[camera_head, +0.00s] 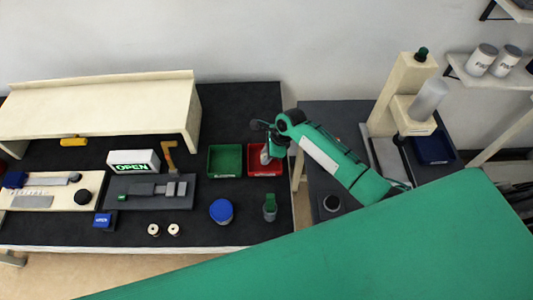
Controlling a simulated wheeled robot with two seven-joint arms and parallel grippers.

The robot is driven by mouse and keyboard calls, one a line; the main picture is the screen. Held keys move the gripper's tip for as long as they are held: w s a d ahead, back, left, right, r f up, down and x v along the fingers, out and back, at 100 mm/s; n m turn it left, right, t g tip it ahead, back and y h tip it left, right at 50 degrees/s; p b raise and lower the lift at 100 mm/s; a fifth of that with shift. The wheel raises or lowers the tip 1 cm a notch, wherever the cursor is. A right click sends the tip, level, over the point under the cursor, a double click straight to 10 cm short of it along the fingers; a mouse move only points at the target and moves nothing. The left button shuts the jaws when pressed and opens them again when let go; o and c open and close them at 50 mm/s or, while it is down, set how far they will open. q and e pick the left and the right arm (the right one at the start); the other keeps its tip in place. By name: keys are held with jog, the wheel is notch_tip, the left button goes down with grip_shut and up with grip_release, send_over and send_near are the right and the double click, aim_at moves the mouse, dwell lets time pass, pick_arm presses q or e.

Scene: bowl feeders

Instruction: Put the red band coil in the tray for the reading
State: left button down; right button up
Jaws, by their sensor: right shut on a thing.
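My right gripper (264,140) reaches in from the right and is over the left part of the red tray (280,171). It is shut on a small pale thing (265,157), partly hidden by the fingers. I cannot make out a red band on it. The green tray (225,175) stands just left of the red tray and looks empty. Two small cream coils (153,230) (174,230) stand near the front edge of the dark table; their bands are too small to tell. My left gripper is not in view.
A blue-lidded jar (221,211) and a green-topped bottle (270,207) stand in front of the trays. A cream press (402,95) and a blue tray (434,149) stand on the right-hand table.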

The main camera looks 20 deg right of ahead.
jog(key=o, duration=1)
jog(key=shift+f, duration=0.15)
jog(key=shift+o, duration=0.2)
jog(key=b+v, duration=0.1)
jog(key=v, duration=1.1)
jog(key=shift+b, duration=0.3)
jog(key=shift+s, duration=0.1)
